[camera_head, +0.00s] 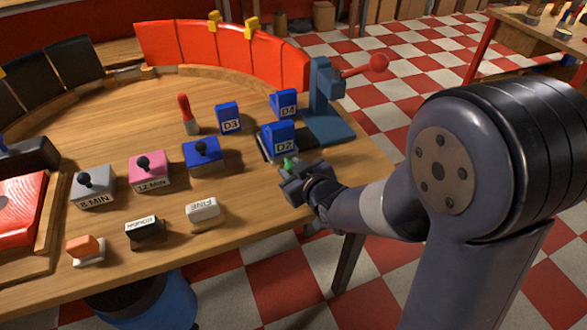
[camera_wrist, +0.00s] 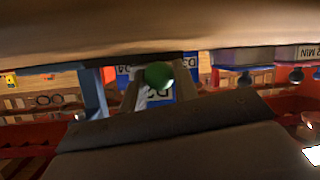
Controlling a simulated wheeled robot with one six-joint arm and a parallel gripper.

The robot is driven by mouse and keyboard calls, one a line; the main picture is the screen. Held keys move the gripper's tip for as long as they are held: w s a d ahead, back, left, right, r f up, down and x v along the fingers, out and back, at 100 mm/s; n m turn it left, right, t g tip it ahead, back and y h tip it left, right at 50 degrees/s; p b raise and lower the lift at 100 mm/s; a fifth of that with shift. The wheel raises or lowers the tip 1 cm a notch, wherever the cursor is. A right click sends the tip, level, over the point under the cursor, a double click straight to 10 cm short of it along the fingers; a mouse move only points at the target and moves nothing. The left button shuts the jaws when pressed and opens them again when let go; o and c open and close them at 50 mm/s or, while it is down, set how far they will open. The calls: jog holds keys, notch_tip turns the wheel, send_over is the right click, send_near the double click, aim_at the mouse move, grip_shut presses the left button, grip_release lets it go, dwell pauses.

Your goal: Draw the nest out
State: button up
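A small green knob (camera_head: 288,163) sits at the front of a dark low fixture (camera_head: 265,150) at the table's right edge. The blue block marked D2 (camera_head: 278,138) stands on this fixture. I take the fixture to be the nest. My gripper (camera_head: 292,178) is just in front of the knob, reaching in from the right. In the wrist view the green knob (camera_wrist: 159,75) shows between my two fingertips, with a gap beside it, and the D2 block (camera_wrist: 158,97) is behind. The fingers look open; contact with the knob cannot be made out.
A blue press (camera_head: 322,105) with a red-balled lever (camera_head: 378,63) stands behind. Blocks D3 (camera_head: 229,117) and D4 (camera_head: 284,103) are nearby. Several lever boxes, including the pink one (camera_head: 150,171), and stamps, including a white one (camera_head: 202,210), lie left.

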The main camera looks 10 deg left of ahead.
jog(key=o, duration=0.4)
jog(key=shift+s+a, duration=0.2)
jog(key=shift+a, duration=0.05)
jog(key=p+v, duration=0.1)
jog(key=v, duration=0.9)
jog(key=shift+s+d+r, duration=0.2)
jog(key=shift+s+d, duration=0.05)
jog(key=b+x, duration=0.1)
jog(key=x, duration=0.9)
jog(key=shift+w+a+f, duration=0.15)
jog(key=shift+w+f, duration=0.05)
jog(key=shift+w, duration=0.2)
